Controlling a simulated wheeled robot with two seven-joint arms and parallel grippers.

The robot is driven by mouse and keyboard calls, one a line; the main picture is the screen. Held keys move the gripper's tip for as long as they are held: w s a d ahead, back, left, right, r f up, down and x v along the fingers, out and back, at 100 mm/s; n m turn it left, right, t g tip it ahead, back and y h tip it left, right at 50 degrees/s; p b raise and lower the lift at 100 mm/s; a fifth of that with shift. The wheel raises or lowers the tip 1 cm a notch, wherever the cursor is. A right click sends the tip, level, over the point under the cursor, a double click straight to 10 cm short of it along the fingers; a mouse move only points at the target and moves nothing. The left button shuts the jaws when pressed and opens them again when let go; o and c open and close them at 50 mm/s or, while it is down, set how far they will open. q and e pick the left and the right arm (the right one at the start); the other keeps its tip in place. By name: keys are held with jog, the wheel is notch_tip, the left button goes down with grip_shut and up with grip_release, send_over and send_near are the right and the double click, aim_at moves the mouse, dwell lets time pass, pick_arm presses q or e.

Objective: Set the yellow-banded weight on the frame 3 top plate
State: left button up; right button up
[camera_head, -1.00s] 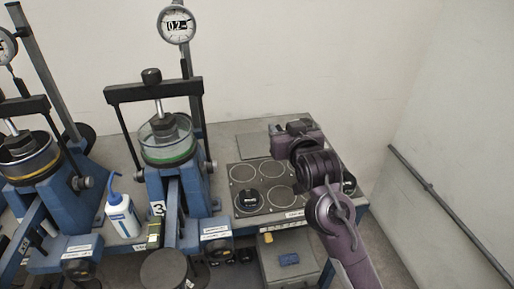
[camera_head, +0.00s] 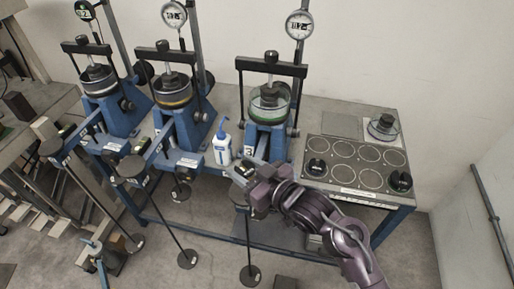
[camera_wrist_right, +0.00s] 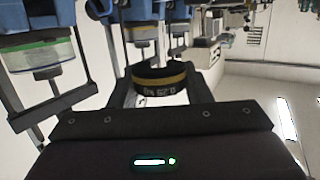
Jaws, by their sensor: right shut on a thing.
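The yellow-banded weight (camera_wrist_right: 160,80) is a dark disc with a yellow stripe and pale print, seen in the right wrist view between my right gripper's fingers (camera_wrist_right: 160,92). My right gripper (camera_head: 254,193) is shut on it. In the head view the gripper is in front of frame 3 (camera_head: 268,135), close to its round dark top plate (camera_head: 238,194). The gripper partly covers that plate, and the weight cannot be made out there. I cannot tell whether weight and plate touch. The plate's rod hangs toward a lower disc (camera_head: 250,275). My left gripper is not in view.
Two similar blue frames stand left, with another hanger plate (camera_head: 131,166) near. A white bottle (camera_head: 222,145) stands beside frame 3. The ringed weight board (camera_head: 357,163) at right holds dark weights (camera_head: 318,168) (camera_head: 400,181).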

jog(key=shift+s+a, duration=0.2)
jog(key=shift+a, duration=0.05)
jog(key=shift+f, duration=0.1)
jog(key=shift+w+f+b, duration=0.15)
jog(key=shift+f+b, duration=0.4)
jog(key=shift+b, duration=0.05)
jog(key=shift+f+b, duration=0.9)
jog(key=shift+b, duration=0.15)
jog(key=shift+f+b, duration=1.6)
jog(key=shift+b, duration=0.1)
jog(key=shift+p, duration=0.35)
jog(key=shift+f, duration=0.3)
jog(key=o, duration=1.1)
jog(key=shift+c, duration=0.2)
